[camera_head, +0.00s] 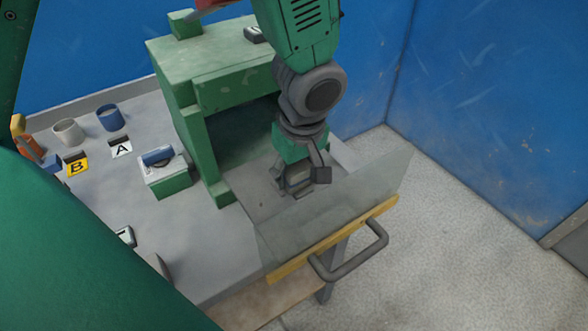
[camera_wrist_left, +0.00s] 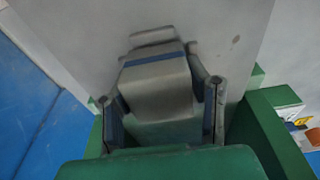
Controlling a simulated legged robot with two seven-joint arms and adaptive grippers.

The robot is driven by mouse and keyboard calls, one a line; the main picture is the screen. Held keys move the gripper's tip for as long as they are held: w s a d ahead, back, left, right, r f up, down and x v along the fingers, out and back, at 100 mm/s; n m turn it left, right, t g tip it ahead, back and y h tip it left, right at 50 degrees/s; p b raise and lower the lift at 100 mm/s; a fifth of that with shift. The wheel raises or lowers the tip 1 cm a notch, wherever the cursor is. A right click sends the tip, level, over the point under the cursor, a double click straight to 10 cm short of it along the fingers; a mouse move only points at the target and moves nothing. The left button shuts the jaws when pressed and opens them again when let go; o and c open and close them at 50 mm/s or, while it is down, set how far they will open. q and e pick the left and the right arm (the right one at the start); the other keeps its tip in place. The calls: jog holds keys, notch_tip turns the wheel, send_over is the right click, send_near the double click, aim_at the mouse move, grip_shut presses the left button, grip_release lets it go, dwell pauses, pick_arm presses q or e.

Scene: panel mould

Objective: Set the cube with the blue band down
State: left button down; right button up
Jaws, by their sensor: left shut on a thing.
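My left gripper (camera_head: 298,188) points down just in front of the opening of the green housing and behind a clear upright panel. In the left wrist view its two fingers (camera_wrist_left: 160,108) are closed on the sides of a grey cube with a blue band (camera_wrist_left: 155,82). The band runs across the cube's far edge. In the head view the gripper and panel mostly hide the cube. I cannot tell whether the cube touches the grey surface below it. My right gripper is not in view.
The green housing (camera_head: 215,78) stands behind the gripper. The clear panel (camera_head: 335,205) has a yellow edge and a grey handle (camera_head: 350,262). At left are a small green box (camera_head: 168,180), a white cup (camera_head: 68,132), a blue cup (camera_head: 110,118), and markers A (camera_head: 121,149) and B (camera_head: 77,167).

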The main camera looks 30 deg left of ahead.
aim_at(301, 169)
pick_arm(q)
jog(key=c, duration=0.9)
grip_release()
jog(key=shift+w+d, duration=0.1)
jog(key=shift+d, duration=0.15)
jog(key=shift+o, duration=0.2)
jog(key=shift+a, duration=0.4)
jog(key=shift+a+r, duration=0.1)
jog(key=shift+a, duration=0.05)
jog(key=shift+r, duration=0.4)
jog(key=r, duration=0.3)
jog(key=d+r+p, duration=0.1)
jog(key=r, duration=0.2)
jog(key=d+r+p, duration=0.1)
jog(key=r, duration=0.2)
jog(key=shift+s+d+r, duration=0.2)
jog(key=shift+s+r, duration=0.15)
jog(key=shift+a+r, duration=0.1)
jog(key=shift+r, duration=0.45)
jog(key=shift+a, duration=0.2)
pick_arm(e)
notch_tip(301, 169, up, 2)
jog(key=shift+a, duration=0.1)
pick_arm(q)
jog(key=shift+d+r, duration=0.1)
jog(key=shift+d, duration=0.1)
